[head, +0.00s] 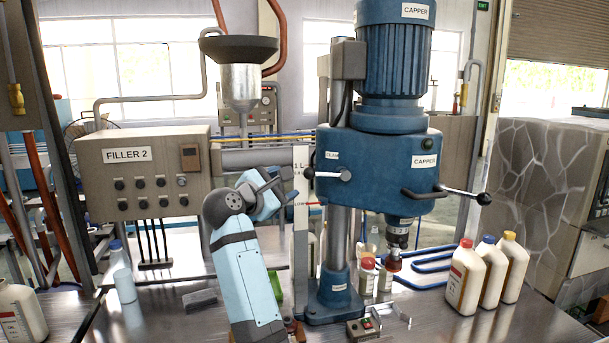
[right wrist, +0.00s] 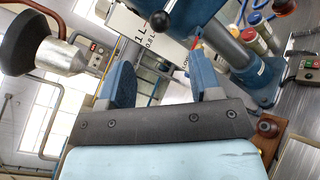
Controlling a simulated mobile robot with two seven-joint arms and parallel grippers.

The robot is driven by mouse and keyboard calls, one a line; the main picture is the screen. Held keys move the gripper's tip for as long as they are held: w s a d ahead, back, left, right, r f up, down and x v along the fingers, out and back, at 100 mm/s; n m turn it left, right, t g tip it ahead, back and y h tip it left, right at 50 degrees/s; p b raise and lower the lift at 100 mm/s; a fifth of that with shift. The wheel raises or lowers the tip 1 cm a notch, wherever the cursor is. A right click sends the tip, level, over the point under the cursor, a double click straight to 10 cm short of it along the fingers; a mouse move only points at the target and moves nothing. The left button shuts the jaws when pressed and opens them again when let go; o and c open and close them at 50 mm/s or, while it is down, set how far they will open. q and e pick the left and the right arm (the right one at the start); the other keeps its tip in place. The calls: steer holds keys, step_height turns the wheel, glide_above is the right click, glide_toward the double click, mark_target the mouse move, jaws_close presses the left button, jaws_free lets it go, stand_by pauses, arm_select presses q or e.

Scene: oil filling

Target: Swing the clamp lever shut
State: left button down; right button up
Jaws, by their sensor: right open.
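The clamp lever (head: 325,174) sits on the left face of the blue capper head (head: 385,170), under a partly readable label. Its thin bar lies nearly level, with a dark knob at the left end. My right gripper (head: 280,187) is just left of the knob, apart from it, with open, empty jaws. In the right wrist view, my right gripper's (right wrist: 160,70) two blue fingers stand wide apart. The lever's black knob (right wrist: 160,20) shows beyond the gap between them, near the top edge. My left gripper is not in view.
The filler box (head: 145,175) and a funnel (head: 238,48) stand to the left. A second lever (head: 465,193) sticks out at the capper's right. Several white bottles (head: 466,278) stand on the metal bench at right. A small button box (head: 363,326) sits near the front.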

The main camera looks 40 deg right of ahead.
mark_target(306, 175)
steer(key=p+x, duration=0.2)
steer(key=x, duration=0.9)
steer(key=shift+d, duration=0.1)
